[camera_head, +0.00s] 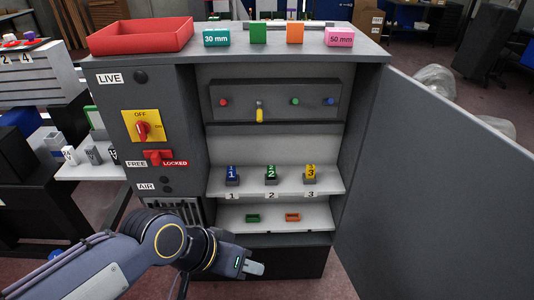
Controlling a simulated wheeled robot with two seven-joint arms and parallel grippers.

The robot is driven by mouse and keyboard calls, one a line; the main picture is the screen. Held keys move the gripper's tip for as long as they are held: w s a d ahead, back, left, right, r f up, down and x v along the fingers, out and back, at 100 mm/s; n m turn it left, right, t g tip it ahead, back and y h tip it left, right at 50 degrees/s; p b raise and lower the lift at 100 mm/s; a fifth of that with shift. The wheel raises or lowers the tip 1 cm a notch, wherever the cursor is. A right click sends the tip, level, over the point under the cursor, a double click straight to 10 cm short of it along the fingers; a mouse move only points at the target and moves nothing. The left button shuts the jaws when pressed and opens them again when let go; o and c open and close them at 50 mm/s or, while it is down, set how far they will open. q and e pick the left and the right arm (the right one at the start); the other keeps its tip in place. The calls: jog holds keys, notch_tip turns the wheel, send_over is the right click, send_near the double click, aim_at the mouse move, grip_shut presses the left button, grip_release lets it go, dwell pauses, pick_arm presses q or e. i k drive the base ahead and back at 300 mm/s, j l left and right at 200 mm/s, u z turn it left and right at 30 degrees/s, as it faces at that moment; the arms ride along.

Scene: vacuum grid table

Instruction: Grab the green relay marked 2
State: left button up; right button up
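The green relay marked 2 (271,173) stands upright in the middle of the upper white shelf inside the open cabinet, above the shelf label 2. A blue relay marked 1 (232,174) stands to its left and a yellow relay marked 3 (310,173) to its right. My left gripper (254,268) is low in front of the cabinet, below the lower shelf and well apart from the relays. Its fingers point right and look close together, but their gap is not clear. My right gripper is not in view.
The cabinet door (450,180) stands open on the right. The lower shelf (228,219) holds a green and an orange tray. A panel with a yellow lever (259,115) hangs above the relays. A red bin (140,36) and coloured blocks stand on top of the cabinet.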

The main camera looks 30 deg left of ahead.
aim_at(271, 169)
jog(key=i+j+u, duration=1)
jog(key=j, duration=0.05)
